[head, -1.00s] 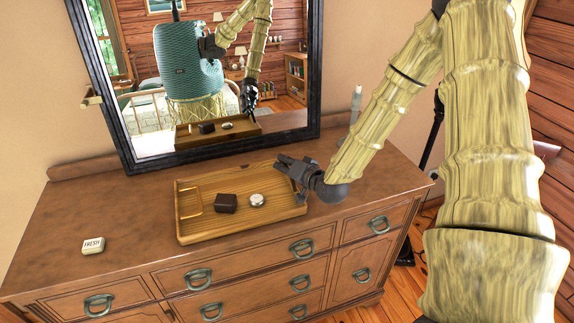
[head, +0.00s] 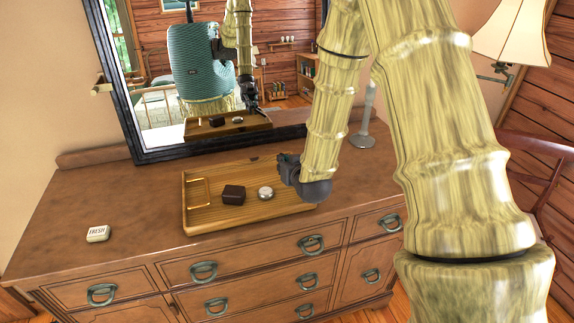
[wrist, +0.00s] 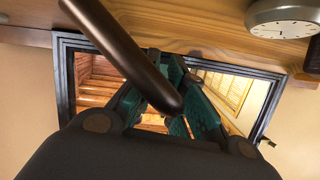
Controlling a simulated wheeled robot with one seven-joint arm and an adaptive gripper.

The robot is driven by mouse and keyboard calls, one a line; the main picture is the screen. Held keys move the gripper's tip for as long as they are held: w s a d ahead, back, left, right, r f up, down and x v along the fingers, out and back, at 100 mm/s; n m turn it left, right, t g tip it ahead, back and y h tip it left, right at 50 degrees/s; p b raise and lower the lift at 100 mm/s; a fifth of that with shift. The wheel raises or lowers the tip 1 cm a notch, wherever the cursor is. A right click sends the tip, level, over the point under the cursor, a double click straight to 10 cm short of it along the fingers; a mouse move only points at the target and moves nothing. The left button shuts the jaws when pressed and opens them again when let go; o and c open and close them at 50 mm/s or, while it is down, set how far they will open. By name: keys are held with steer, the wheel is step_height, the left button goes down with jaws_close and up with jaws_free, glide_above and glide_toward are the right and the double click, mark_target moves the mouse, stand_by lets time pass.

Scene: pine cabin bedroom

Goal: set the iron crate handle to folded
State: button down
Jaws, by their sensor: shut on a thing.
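A shallow wooden crate (head: 222,217) lies on the dresser top, with a brass-coloured handle (head: 198,193) standing at its left end. My gripper (head: 287,162) is at the crate's right end and hides that end's handle in the head view. In the wrist view a dark, round-ended bar (wrist: 135,58), which looks like the iron handle, runs between the teal-padded fingers (wrist: 172,80). The gripper is shut on this bar. The bar's fold angle is hard to tell.
A dark brown box (head: 233,195) and a small round clock (head: 265,193) sit in the crate. A white "FRESH" tin (head: 98,233) lies left on the dresser (head: 125,210). A mirror (head: 135,110) stands behind, and a candlestick (head: 366,118) is at the back right.

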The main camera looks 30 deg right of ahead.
steer(key=shift+a+f+n, duration=0.15)
steer(key=shift+f+n, duration=0.1)
steer(key=shift+n, duration=0.05)
stand_by(0.5)
steer(key=c, duration=1.5)
jaws_free()
steer(key=shift+v, duration=3.75)
